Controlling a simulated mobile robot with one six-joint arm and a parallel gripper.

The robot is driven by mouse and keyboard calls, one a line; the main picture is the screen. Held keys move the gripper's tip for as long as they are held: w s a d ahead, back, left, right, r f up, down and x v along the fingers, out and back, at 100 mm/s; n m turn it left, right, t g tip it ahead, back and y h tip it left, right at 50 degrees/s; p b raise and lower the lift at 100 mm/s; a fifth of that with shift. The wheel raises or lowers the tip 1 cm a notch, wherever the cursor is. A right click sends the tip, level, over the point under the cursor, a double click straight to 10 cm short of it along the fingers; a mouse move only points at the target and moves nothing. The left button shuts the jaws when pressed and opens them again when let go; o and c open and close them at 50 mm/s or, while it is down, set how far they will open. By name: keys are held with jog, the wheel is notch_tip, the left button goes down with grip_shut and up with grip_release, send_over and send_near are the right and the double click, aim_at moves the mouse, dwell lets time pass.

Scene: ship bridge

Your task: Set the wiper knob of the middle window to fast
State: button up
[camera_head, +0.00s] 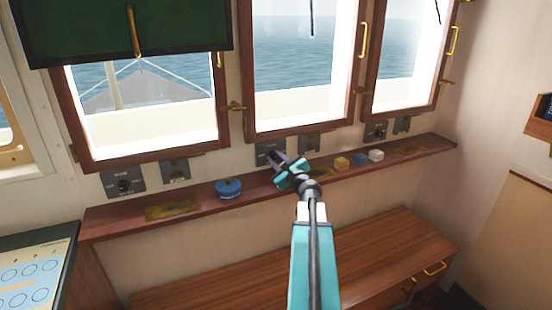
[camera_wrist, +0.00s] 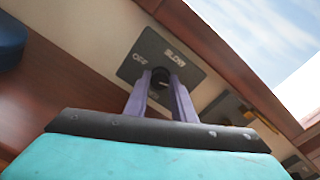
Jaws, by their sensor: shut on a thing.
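The wiper knob (camera_wrist: 160,77) of the middle window is a small dark knob on a grey plate marked OFF and SLOW (camera_wrist: 141,60). In the head view the plate (camera_head: 263,157) sits below the middle window (camera_head: 295,65), partly covered by my gripper. My gripper (camera_head: 277,161) reaches up to the plate. In the wrist view its two purple fingers (camera_wrist: 161,92) stand on either side of the knob and are shut on it. The knob's pointer and the FAST mark are hidden, so I cannot tell its setting.
A wooden shelf (camera_head: 115,219) runs below the windows. Other knob plates sit under the left window (camera_head: 123,183) and right window (camera_head: 376,132).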

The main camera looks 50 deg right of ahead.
jog(key=shift+f, duration=0.15)
jog(key=o, duration=1.1)
jog(key=shift+c, duration=0.2)
jog(key=shift+s, duration=0.15)
jog(key=shift+v, duration=2.9)
jog(key=shift+r+p, duration=0.3)
jog(key=shift+p, duration=0.15)
jog(key=p+v, duration=0.2)
jog(key=p, duration=0.2)
jog(key=shift+s+a, duration=0.1)
jog(key=shift+s, duration=0.15)
jog(key=shift+p, duration=0.7)
jog(key=shift+p, duration=0.3)
